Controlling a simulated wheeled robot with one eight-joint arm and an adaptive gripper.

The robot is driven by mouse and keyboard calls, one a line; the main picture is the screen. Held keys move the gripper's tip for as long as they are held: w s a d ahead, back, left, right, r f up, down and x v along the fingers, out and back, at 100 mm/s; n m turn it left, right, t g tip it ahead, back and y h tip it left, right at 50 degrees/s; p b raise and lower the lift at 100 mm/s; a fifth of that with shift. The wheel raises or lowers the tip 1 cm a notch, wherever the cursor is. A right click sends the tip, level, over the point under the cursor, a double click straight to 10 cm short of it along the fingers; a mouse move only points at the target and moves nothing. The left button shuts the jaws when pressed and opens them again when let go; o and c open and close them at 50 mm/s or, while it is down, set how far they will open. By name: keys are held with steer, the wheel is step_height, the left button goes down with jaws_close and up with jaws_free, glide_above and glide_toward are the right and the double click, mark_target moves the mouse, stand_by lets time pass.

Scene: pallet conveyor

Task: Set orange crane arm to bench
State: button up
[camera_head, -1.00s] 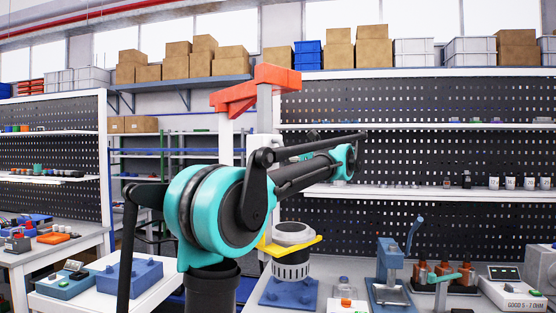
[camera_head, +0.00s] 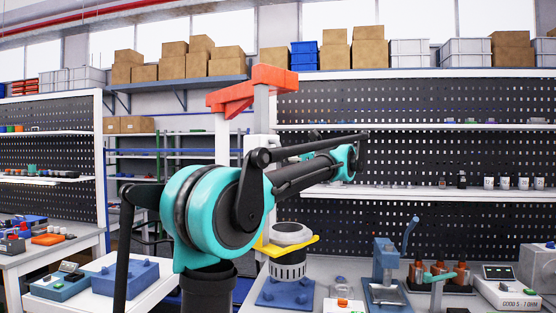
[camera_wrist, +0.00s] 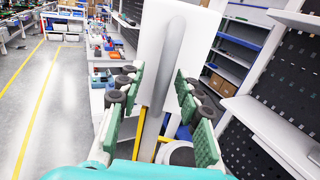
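The orange crane arm (camera_head: 253,88) sits high on a pale upright post, left of centre in the head view, above and behind my arm. A yellow bracket (camera_head: 272,248) lower on the stand is around a white and black cylinder (camera_head: 290,262), above a blue base (camera_head: 284,291) on the bench (camera_head: 250,308). In the wrist view my gripper (camera_wrist: 155,112) is open, its green pads wide apart. A white panel and a grey bar show between and beyond them; contact is not clear. My gripper cannot be made out in the head view.
A blue press (camera_head: 388,270), copper-coloured parts (camera_head: 437,272) and a meter box (camera_head: 505,290) stand right on the bench. A perforated board with shelves (camera_head: 420,190) rises behind. A side table (camera_head: 130,300) is at left. The wrist view shows open floor (camera_wrist: 50,110) at left.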

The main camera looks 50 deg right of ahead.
steer(key=s, duration=1)
steer(key=shift+d, duration=0.35)
steer(key=shift+s, duration=0.1)
